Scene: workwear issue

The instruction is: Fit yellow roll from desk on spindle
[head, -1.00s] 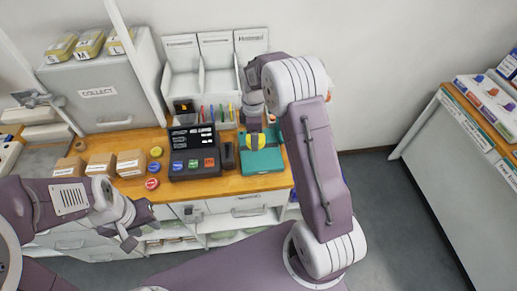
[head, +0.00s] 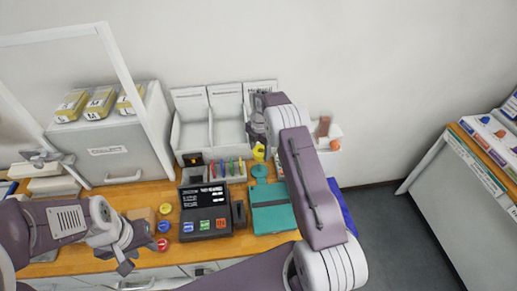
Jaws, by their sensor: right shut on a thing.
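The yellow roll (head: 259,153) is at the tip of my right gripper (head: 259,143), over the back of the desk. The gripper is shut on it, though its fingers are small and partly hidden by my own wrist. Just below the roll in the picture is a small teal round stand (head: 260,171), which looks like the spindle's base. I cannot tell whether the roll is around the spindle or above it. My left gripper (head: 138,254) hangs empty over the desk's front left, its fingers apart.
A teal flat item (head: 272,210) lies in front of the stand. A dark keypad device (head: 205,211) and a row of pens (head: 226,170) are to the left. White upright trays (head: 210,125) stand behind.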

